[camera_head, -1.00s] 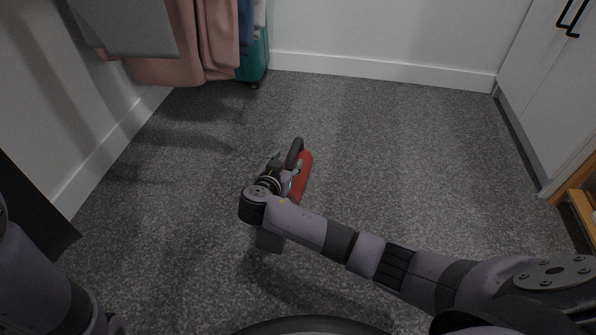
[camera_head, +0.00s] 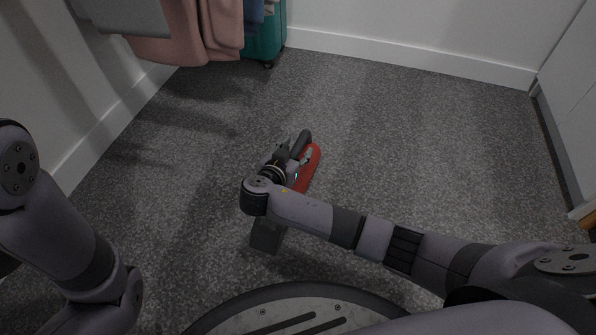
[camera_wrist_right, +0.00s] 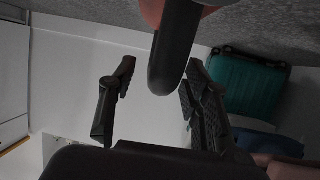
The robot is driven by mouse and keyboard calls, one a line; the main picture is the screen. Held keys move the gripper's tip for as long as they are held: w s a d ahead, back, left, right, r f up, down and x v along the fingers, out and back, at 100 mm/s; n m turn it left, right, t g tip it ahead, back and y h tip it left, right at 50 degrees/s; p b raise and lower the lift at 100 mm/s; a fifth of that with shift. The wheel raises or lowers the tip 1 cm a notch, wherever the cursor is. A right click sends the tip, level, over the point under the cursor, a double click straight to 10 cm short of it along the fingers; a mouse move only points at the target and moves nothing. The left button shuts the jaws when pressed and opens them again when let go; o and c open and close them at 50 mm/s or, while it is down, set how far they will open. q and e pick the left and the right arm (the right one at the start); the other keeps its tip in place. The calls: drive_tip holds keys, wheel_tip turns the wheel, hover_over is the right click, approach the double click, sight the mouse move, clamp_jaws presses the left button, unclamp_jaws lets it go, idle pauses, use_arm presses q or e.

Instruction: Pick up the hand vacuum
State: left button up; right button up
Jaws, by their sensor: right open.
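The hand vacuum (camera_head: 311,165) is on the carpet near the middle of the head view, with a red body and a dark handle. My right gripper (camera_head: 291,150) is beside its left side, and the wrist partly hides the vacuum. In the right wrist view the dark rounded handle (camera_wrist_right: 174,50) reaches down between the spread fingers of my right gripper (camera_wrist_right: 158,80), with a gap on the left finger's side. I cannot tell whether the right finger touches it. My left gripper is out of view; only left arm links show.
A teal suitcase (camera_head: 266,38) stands by the back wall, next to hanging pink cloth (camera_head: 203,30). It also shows in the right wrist view (camera_wrist_right: 247,85). A white cabinet (camera_head: 570,85) stands at the right. The grey carpet (camera_head: 420,130) around the vacuum is clear.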

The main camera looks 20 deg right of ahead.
clamp_jaws()
idle(0.4)
idle(0.5)
drive_tip(key=shift+r, duration=0.15)
